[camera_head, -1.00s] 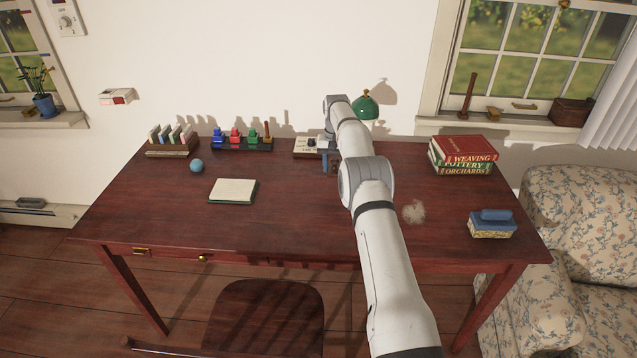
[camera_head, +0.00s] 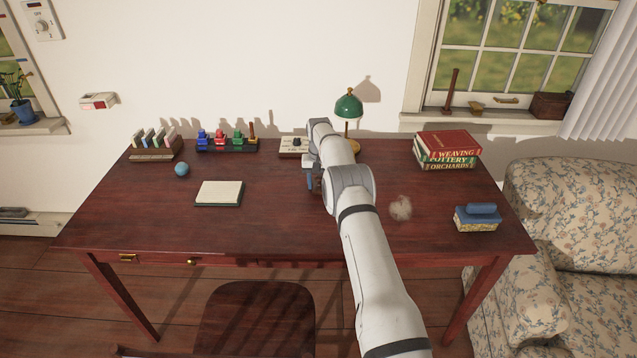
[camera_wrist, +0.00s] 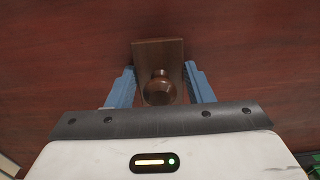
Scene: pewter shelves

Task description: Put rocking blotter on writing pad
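The wooden rocking blotter (camera_wrist: 160,58), a brown block with a round knob, sits between my gripper's blue fingers in the wrist view. My gripper (camera_wrist: 160,84) is open, with one finger on each side of the knob and narrow gaps showing. In the head view my gripper (camera_head: 315,182) is low over the middle of the desk, partly behind my arm, and the blotter cannot be made out there. The writing pad (camera_head: 219,192), cream with a dark edge, lies flat on the desk to the left of my gripper, with nothing on it.
The desk (camera_head: 270,225) is bare between pad and gripper. A blue ball (camera_head: 182,169) lies behind the pad. A rack of coloured stamps (camera_head: 228,140), a green lamp (camera_head: 348,107) and stacked books (camera_head: 447,148) stand behind. A blue-handled block (camera_head: 478,217) is at right.

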